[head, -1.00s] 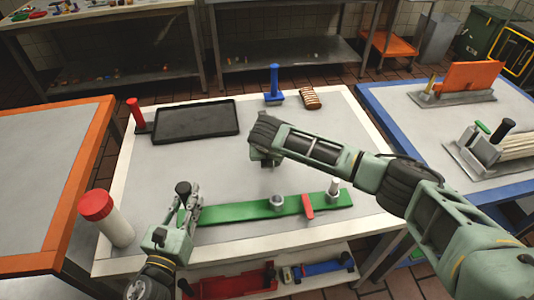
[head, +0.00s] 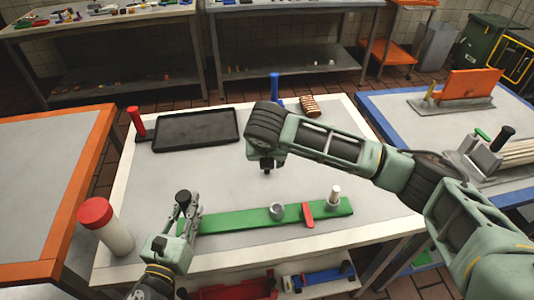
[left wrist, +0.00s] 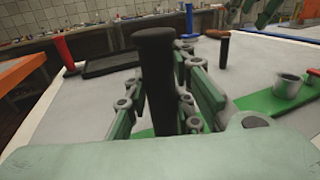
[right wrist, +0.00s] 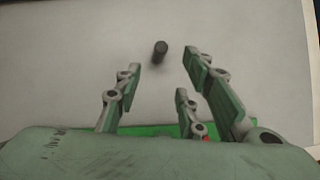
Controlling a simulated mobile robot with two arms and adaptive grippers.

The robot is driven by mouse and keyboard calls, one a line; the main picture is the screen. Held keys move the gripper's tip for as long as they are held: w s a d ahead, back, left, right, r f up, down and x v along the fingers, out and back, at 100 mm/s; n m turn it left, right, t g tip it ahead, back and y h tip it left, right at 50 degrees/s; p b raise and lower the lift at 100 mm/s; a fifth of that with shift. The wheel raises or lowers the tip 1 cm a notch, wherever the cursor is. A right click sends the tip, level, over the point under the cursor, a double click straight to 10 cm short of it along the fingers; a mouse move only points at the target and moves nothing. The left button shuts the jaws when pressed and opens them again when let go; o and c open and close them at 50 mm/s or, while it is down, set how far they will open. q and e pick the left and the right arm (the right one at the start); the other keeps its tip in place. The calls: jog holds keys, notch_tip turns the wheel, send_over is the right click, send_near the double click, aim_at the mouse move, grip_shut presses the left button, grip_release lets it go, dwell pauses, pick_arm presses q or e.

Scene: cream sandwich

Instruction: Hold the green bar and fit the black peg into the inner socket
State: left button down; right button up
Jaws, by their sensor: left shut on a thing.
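The green bar (head: 243,219) lies along the table's near side. A grey ring-shaped socket (head: 277,212), a red tab (head: 308,213) and a pale upright post (head: 334,195) are on it. My left gripper (head: 186,212) is shut on the black handle (head: 183,195) at the bar's left end; this handle fills the left wrist view's foreground (left wrist: 155,85). The black peg (right wrist: 160,52) stands upright on the table, apart from the bar; it also shows in the left wrist view (left wrist: 224,50). My right gripper (right wrist: 161,61) is open above the peg, its fingers mostly hidden in the head view.
A black tray (head: 197,131) and a red post (head: 136,122) are at the back left. A blue post (head: 275,86) and a brown ribbed piece (head: 310,106) are at the back. A white cylinder with a red cap (head: 103,225) stands at the left edge.

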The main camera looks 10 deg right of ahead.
aim_at(267, 173)
jog(key=a+f+t, duration=0.1)
jog(key=f, duration=0.1)
jog(key=s+a+f+t, duration=0.1)
jog(key=t, duration=0.1)
jog(key=s+a+f+t, duration=0.1)
jog(key=f+t, duration=0.1)
jog(key=shift+s+f+h, duration=0.1)
jog(key=shift+f+h, duration=0.25)
jog(key=shift+h, duration=0.05)
jog(key=shift+s+d+m+t+h, duration=0.2)
jog(key=shift+s+t, duration=0.1)
jog(key=shift+s, duration=0.1)
jog(key=shift+s+d+m+t+h, duration=0.1)
jog(key=shift+s+m+t, duration=0.1)
jog(key=shift+s+t, duration=0.15)
jog(key=shift+s+d+t+h, duration=0.25)
jog(key=shift+s+d+h, duration=0.05)
jog(key=shift+s, duration=0.15)
jog(key=x, duration=0.5)
jog(key=shift+w+d, duration=0.2)
jog(key=shift+w, duration=0.05)
jog(key=shift+r+x, duration=0.15)
jog(key=shift+x, duration=1.45)
jog(key=shift+r+x, duration=0.1)
jog(key=shift+x, duration=1.45)
jog(key=shift+w, duration=0.1)
grip_shut()
